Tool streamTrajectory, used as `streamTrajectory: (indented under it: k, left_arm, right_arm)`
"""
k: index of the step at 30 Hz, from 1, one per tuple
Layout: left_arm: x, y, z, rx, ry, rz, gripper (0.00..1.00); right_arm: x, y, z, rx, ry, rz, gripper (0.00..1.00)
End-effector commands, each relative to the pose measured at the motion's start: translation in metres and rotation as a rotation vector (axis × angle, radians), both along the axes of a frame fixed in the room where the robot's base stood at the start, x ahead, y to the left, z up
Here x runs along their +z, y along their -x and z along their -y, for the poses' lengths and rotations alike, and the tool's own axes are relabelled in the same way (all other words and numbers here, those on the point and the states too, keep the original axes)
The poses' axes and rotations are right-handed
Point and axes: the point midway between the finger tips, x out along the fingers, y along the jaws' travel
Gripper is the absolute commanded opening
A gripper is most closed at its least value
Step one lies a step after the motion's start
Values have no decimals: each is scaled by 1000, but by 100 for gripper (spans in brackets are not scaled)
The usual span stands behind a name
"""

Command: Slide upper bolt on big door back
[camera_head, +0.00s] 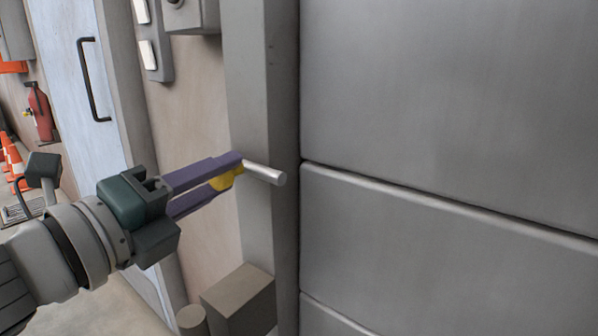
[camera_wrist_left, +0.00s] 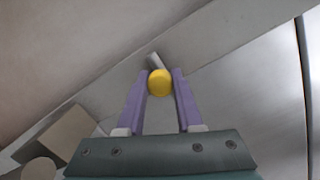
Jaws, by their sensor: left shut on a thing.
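The bolt shows as a silver rod (camera_head: 265,172) on the grey door frame post (camera_head: 257,90), with a yellow knob (camera_head: 224,181) at its left part. The rod's right end stops over the post, short of the big grey panelled door (camera_head: 450,90). My left gripper (camera_head: 238,168) has its purple fingers around the yellow knob and is shut on it. In the left wrist view the round yellow knob (camera_wrist_left: 160,82) sits between the two fingertips (camera_wrist_left: 161,80), with a short piece of rod (camera_wrist_left: 154,60) beyond it. My right gripper is not in view.
A grey box (camera_head: 238,300) and a cylinder (camera_head: 191,320) stand below by the post. A pale door with a black handle (camera_head: 95,85), a fire extinguisher (camera_head: 41,112) and orange cones (camera_head: 14,160) are at the left. Wall boxes (camera_head: 190,14) hang above.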

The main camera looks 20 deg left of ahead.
Motion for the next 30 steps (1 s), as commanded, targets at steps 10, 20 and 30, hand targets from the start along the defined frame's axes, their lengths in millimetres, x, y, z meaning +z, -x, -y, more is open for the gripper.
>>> streamTrajectory:
  k: [10, 20, 30]
  left_arm:
    - [0, 0, 0, 0, 1, 0, 0]
    - [0, 0, 0, 0, 1, 0, 0]
    - [-2, -4, -11, 0, -4, -1, 0]
  right_arm:
    - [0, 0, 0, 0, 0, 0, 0]
    - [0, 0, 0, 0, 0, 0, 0]
    - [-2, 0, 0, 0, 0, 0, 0]
